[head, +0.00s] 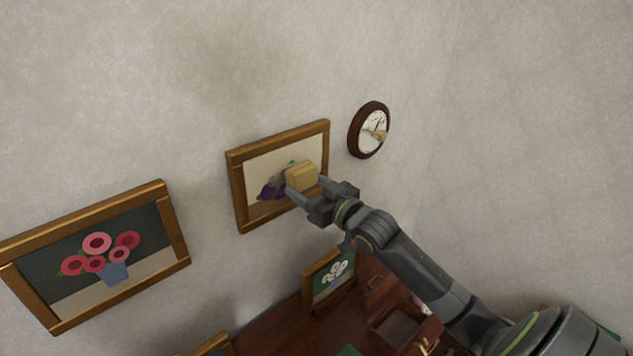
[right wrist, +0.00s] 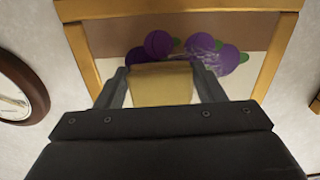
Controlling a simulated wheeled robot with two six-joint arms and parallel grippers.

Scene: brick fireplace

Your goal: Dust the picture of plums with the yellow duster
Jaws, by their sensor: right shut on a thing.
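The picture of plums (head: 259,216) hangs on the wall in a wooden frame, in the middle of the head view. Its purple plums show in the right wrist view (right wrist: 159,43), with pale greyish marks over some of them. My right gripper (head: 306,187) is shut on the yellow duster (head: 302,175), a block that also shows between the fingers in the right wrist view (right wrist: 160,84). The duster is in front of the picture and covers part of it; I cannot tell whether it touches. My left gripper is not in view.
A round wall clock (head: 370,130) hangs just right of the plum picture. A framed picture of red flowers (head: 97,257) hangs to the left. Below, a small framed white-flower picture (head: 331,278) stands on dark red-brown wooden furniture (head: 281,327). The wall above is clear.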

